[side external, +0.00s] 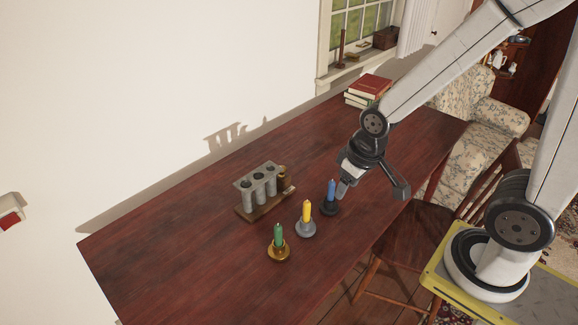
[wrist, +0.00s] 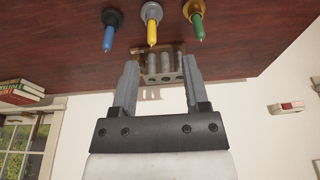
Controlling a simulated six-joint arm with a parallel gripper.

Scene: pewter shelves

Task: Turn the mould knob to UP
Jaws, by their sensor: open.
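The candle mould (side external: 258,192), a row of grey metal tubes on a wooden base, stands upright on the table. A brass-coloured part (side external: 284,178) and a small pale piece (side external: 289,191) show at its right end. Which of these is the knob, and its setting, I cannot tell; no UP mark is legible. My gripper (side external: 372,190) is open and empty, above the table to the right of the mould and apart from it. In the wrist view the mould (wrist: 163,66) appears between the spread fingers, farther off.
A green candle (side external: 278,236), a yellow candle (side external: 307,211) and a blue candle (side external: 331,190) stand in holders in front of the mould. The blue one is near my gripper. Books (side external: 369,88) lie at the far end. A chair (side external: 400,245) stands at the table's edge.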

